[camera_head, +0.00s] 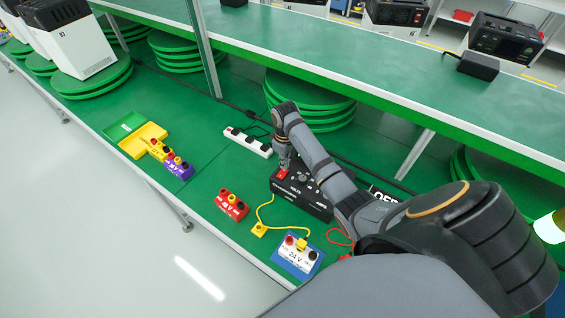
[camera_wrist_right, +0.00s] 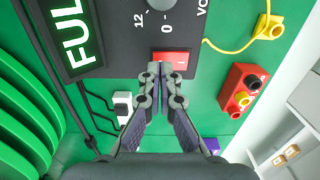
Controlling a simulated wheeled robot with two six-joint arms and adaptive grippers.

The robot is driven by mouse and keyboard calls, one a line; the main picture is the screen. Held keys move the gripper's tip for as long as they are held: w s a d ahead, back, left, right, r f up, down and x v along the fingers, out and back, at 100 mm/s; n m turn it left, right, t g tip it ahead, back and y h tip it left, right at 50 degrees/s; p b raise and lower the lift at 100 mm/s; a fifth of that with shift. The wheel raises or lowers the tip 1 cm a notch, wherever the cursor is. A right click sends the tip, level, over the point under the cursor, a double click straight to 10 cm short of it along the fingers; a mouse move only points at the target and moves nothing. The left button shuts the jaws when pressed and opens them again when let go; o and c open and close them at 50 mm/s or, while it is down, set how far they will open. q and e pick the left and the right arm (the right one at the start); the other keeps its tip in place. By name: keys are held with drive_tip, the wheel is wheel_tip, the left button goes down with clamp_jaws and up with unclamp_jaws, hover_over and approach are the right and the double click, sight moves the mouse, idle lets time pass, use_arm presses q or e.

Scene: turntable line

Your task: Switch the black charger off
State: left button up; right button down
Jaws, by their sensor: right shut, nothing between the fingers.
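The black charger (camera_head: 318,207) lies on the green bench, partly hidden under my right arm. Its dark panel (camera_wrist_right: 130,52) shows in the right wrist view with a grey knob (camera_wrist_right: 162,4), the marks 12 and 0, and a red rocker switch (camera_wrist_right: 171,58). The switch also shows in the head view (camera_head: 282,174). My right gripper (camera_head: 284,163) is shut and empty. In the wrist view its fingertips (camera_wrist_right: 160,72) are at the switch's lower edge; I cannot tell whether they touch it. A display (camera_wrist_right: 70,36) with green-edged letters "FUL" stands beside the panel. My left gripper is out of view.
A blue-and-white 24 V block (camera_head: 297,257), a yellow clip (camera_head: 259,230) on a yellow wire, and a red terminal block (camera_head: 231,205) lie in front. A white power strip (camera_head: 248,142) is behind. A raised shelf (camera_head: 330,60) overhangs the back.

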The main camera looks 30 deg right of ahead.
drive_tip(key=shift+f+b, duration=0.35)
drive_tip(key=shift+f, duration=0.65)
drive_tip(key=shift+r, duration=0.1)
wheel_tip(320, 180, up, 7)
drive_tip(key=p, duration=0.9)
idle(0.5)
